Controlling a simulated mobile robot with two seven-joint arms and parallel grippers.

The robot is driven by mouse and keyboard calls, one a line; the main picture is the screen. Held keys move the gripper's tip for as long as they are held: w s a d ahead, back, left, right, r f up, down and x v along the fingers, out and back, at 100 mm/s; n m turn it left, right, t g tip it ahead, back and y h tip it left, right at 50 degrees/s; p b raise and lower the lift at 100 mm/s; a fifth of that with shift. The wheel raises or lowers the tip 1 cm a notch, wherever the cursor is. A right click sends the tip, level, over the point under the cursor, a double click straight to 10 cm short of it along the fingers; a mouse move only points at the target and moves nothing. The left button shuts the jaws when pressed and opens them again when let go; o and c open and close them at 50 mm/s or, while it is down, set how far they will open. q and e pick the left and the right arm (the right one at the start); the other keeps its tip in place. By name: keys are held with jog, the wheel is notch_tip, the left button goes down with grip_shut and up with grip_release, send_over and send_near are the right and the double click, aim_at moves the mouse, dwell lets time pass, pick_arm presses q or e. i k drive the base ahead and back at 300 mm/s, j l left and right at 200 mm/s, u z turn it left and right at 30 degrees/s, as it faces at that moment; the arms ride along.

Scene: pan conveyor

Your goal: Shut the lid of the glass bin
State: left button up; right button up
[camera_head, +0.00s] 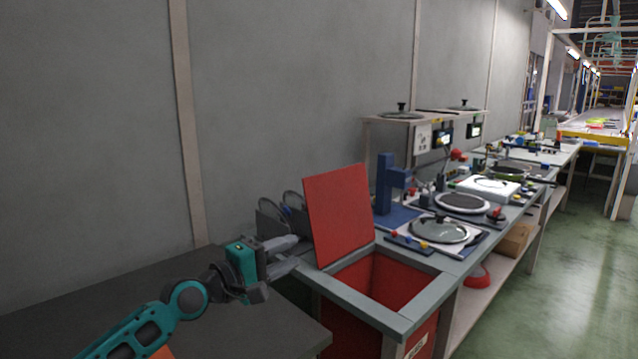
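The bin is a red box (422,338) set into the near end of the workbench, with a grey frame around its opening and a small white label on its front. Its red lid (339,215) stands raised, nearly upright, at the back left side of the opening, so the red inside shows. My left gripper (290,255) comes in from the left and is just left of the lid's lower edge. Its two grey fingers look apart with nothing between them. I see no clear contact with the lid. My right gripper is not in view.
A dark table (60,315) lies under my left arm. A blue stand (388,185) is right behind the lid. A glass pan lid (438,230) lies on the bench beyond the bin. Space above the bin opening is clear. A grey wall runs behind.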

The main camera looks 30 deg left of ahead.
aim_at(338, 202)
jog(key=i+j, duration=0.75)
jog(key=i, duration=0.1)
